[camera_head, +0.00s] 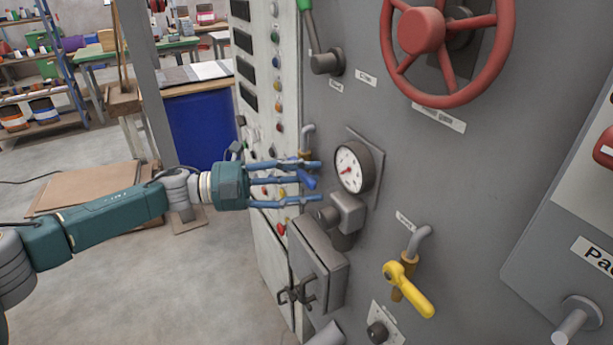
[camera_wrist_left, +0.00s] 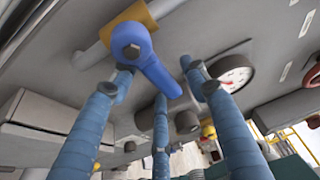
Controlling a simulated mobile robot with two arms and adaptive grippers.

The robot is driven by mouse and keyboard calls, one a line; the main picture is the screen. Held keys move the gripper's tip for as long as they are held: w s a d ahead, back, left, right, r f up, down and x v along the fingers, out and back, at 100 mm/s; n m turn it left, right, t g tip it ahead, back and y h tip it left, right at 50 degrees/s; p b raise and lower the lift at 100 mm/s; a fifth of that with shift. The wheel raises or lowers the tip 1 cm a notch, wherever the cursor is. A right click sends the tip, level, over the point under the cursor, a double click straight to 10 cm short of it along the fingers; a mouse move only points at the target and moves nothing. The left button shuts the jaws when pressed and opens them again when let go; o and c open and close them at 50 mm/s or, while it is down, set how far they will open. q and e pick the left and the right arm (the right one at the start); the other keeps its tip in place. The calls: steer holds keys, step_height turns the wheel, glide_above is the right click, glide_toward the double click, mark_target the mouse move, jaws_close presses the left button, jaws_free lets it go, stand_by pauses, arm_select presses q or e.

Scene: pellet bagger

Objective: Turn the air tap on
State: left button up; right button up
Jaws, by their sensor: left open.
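A tap with a blue handle (camera_head: 307,181) sits on a grey pipe and brass body on the machine's front. In the left wrist view its blue lever (camera_wrist_left: 152,68) slants down and right from the round hub. My left gripper (camera_head: 318,183) is open with its blue fingers reaching toward this tap. In the left wrist view the lever's end lies between the spread fingertips (camera_wrist_left: 160,84); I cannot tell whether they touch it. A second tap with a yellow lever (camera_head: 418,296) stands lower right. The tap labels are too small to read. My right gripper is not in view.
A round gauge (camera_head: 354,167) and a grey knob block (camera_head: 346,212) stand just right of the fingers. A grey box (camera_head: 318,267) juts out below. A red handwheel (camera_head: 446,45) is above. A control panel (camera_head: 262,80) with buttons is behind. The floor at left is partly open.

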arm_select(q)
jaws_close()
stand_by(0.4)
steer(key=r+n, duration=0.1)
steer(key=n+h, duration=0.1)
steer(key=n, duration=0.1)
steer(key=shift+r+n+t+b, duration=0.3)
steer(key=shift+r, duration=0.05)
steer(key=shift+w+a+r+n+t+h, duration=0.15)
steer(key=shift+r+n+t+h, duration=0.25)
steer(key=shift+n, duration=0.55)
steer(key=shift+w+a+r+n+t+h, duration=0.1)
steer(key=shift+w+r+n+t+h, duration=0.15)
steer(key=shift+r+n, duration=0.5)
steer(key=shift+s+f+n, duration=0.1)
steer(key=shift+f+n, duration=0.1)
steer(key=shift+n, duration=0.1)
jaws_free()
